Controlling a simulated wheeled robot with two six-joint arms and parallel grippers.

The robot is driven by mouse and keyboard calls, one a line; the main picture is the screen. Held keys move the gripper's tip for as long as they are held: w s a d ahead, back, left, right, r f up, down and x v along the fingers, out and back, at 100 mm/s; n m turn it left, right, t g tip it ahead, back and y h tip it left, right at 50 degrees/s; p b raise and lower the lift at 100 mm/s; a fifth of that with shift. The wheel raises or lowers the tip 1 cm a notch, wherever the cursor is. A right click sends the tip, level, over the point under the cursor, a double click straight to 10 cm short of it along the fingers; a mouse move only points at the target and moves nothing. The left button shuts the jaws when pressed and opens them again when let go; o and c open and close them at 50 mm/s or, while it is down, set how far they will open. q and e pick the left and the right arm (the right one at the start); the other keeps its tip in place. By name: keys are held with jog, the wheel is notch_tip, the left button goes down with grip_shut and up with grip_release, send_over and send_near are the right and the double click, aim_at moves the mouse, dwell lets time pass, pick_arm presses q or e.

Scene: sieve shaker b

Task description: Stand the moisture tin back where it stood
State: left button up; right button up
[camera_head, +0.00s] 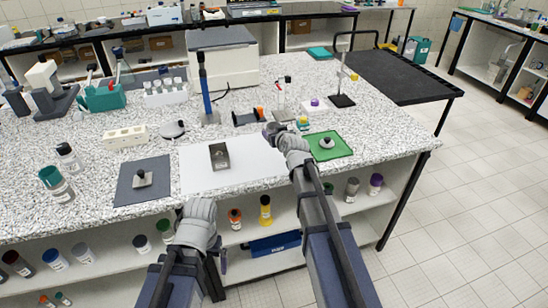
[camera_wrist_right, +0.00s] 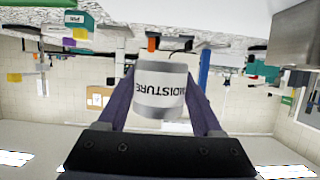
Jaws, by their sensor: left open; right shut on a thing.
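The moisture tin (camera_wrist_right: 160,88) is a pale metallic cylinder with a white band reading MOISTURE. In the right wrist view my right gripper (camera_wrist_right: 165,100) is shut on it, with a dark purple finger on either side. The lettering is upside down in that view. In the head view my right gripper (camera_head: 273,131) is over the bench near the right edge of the white sheet (camera_head: 255,172); the tin is too small or hidden to make out there. My left gripper (camera_head: 222,261) is open and low, in front of the bench edge, partly hidden by its wrist.
A grey metal block (camera_head: 219,156) stands on the white sheet. A dark mat (camera_head: 125,192) bears a small metal piece. A green tray (camera_head: 341,150) with a round knobbed item lies right of my right arm. A blue upright tool (camera_head: 206,88) and a black stand (camera_head: 342,100) rise behind.

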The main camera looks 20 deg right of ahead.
aim_at(274, 158)
jog(key=shift+f+b, duration=3.95)
jog(key=shift+f, duration=0.45)
jog(key=shift+f, duration=0.1)
jog(key=shift+f, duration=0.15)
jog(key=o, duration=1.3)
jog(key=shift+r, duration=0.35)
jog(key=p+v, duration=0.4)
jog(key=v, duration=0.7)
jog(key=shift+s+r, duration=0.1)
jog(key=shift+s, duration=0.05)
jog(key=shift+s+p, duration=0.3)
